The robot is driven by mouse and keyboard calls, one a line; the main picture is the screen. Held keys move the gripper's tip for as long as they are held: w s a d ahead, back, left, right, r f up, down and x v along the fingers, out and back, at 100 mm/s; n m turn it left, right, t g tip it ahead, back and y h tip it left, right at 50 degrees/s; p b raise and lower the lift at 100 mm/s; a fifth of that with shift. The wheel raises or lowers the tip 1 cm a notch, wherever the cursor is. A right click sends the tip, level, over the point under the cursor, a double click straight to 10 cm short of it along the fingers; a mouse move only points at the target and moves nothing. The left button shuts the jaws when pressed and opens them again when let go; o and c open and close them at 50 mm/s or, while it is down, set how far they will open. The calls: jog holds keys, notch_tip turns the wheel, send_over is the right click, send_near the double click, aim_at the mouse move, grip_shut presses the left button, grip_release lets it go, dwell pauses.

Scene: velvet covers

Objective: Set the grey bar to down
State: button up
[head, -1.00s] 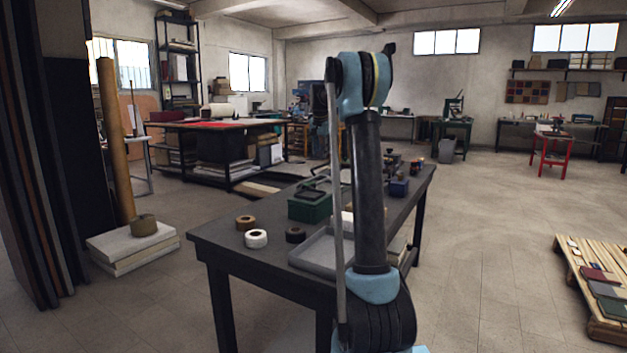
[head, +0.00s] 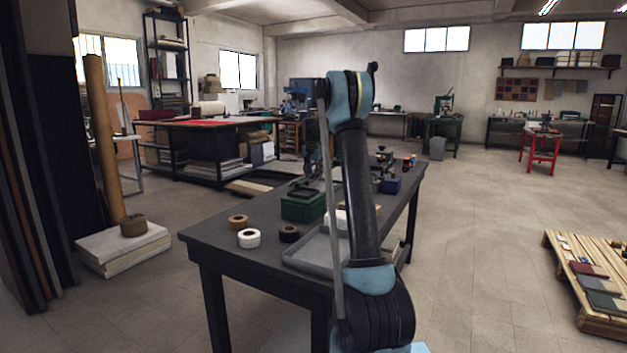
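I cannot pick out a grey bar with certainty in the head view. The dark worktable (head: 215,247) in the middle carries a green box (head: 302,205) with a dark piece on top, and a grey tray (head: 303,250). My raised arm stands in front of the table and covers part of the tray and of the things behind it. My gripper is not clearly visible; the far end of the arm is hidden behind its nearer links.
Tape rolls, one white (head: 249,238) and one brown (head: 238,222), lie near the table's left end. A wooden pallet (head: 590,318) with covers lies at right. Open floor (head: 470,230) separates table and pallet.

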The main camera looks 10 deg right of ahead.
jog(key=shift+x, duration=1.25)
grip_shut()
